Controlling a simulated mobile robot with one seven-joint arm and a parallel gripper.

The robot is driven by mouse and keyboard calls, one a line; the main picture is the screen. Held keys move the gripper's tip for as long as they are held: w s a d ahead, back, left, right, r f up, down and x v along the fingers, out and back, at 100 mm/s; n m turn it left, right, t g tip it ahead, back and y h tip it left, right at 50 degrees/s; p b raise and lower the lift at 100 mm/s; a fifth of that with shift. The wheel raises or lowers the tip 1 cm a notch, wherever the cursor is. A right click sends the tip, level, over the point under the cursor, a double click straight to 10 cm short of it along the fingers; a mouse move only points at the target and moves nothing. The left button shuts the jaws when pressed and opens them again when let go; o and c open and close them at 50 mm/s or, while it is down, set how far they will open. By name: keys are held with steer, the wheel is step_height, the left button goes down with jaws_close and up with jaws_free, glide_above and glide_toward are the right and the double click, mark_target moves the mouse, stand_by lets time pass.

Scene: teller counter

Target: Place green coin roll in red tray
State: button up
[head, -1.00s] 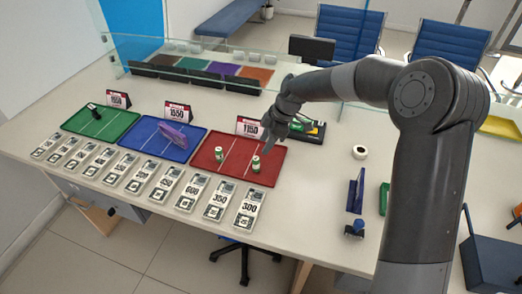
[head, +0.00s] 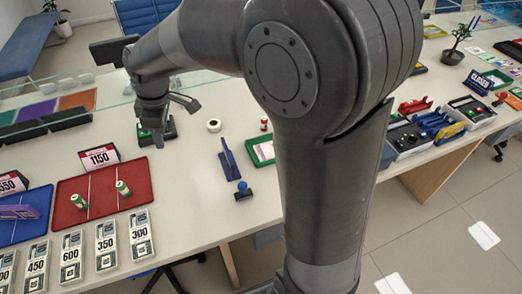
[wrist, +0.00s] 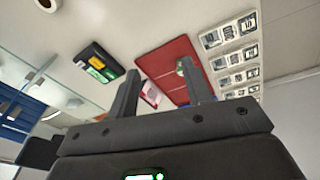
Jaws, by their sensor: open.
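The red tray (head: 105,210) lies on the counter at the left of the head view, and part of it shows in the wrist view (wrist: 160,72). Two white coin rolls with green ends stand in it, one on the left (head: 78,201) and one on the right (head: 123,188). One roll (wrist: 182,69) shows in the wrist view, partly hidden by a finger. Another small roll (head: 263,124) stands by a small green tray; its colour is hard to tell. My gripper (head: 157,137) is open and empty, above the counter beyond the red tray's far right corner.
A black tray (wrist: 97,62) with green and yellow items lies behind my gripper. A price sign (head: 99,157) stands at the red tray's back edge. A blue stamp (head: 242,188), a tape roll (head: 213,125) and a green tray (head: 262,151) are to the right. Number cards line the front edge.

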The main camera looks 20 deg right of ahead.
steer(key=s+d+r+m+t, duration=0.2)
steer(key=s+d+r+m, duration=0.1)
steer(key=s+d+m, duration=0.4)
steer(key=s+d+r+m+t+h, duration=0.1)
steer(key=s+d+r+m+t, duration=0.1)
steer(key=s+d+m, duration=0.5)
steer(key=s+d+r, duration=0.1)
steer(key=s+d, duration=0.3)
steer(key=s, duration=0.3)
steer(key=shift+s+d+r+m+h, duration=0.15)
steer(key=shift+d+r+m+h, duration=0.15)
steer(key=shift+o, duration=0.4)
